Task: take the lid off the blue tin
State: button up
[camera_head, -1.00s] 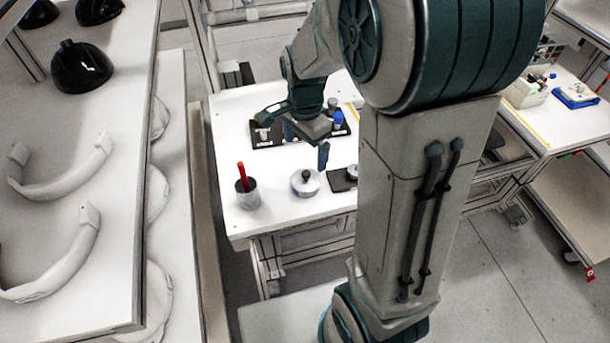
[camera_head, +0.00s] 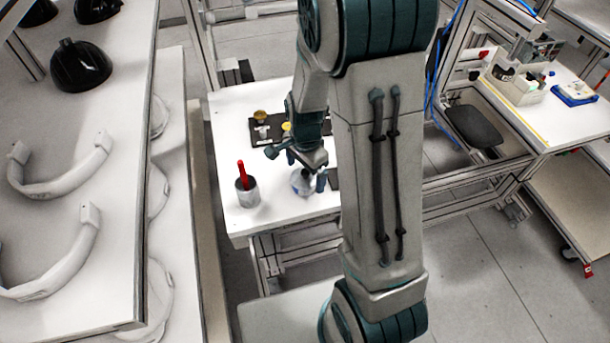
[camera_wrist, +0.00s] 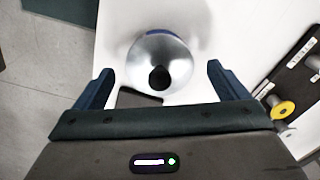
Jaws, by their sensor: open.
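The blue tin (camera_head: 303,189) stands near the front of the white table. Its round silver lid (camera_wrist: 150,55) carries a black knob (camera_wrist: 160,78), and a sliver of blue (camera_wrist: 157,31) shows past the lid's far edge in the wrist view. My gripper (camera_head: 297,168) is open above the tin and hides part of it in the head view. In the wrist view, the lid and knob appear between the two spread fingers of my gripper (camera_wrist: 160,75). No contact with the lid or knob is visible.
A dark flat piece (camera_head: 334,180) lies right of the tin, partly hidden by my arm.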

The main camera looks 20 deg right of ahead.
jog(key=c, duration=1)
jog(key=shift+r, duration=0.2)
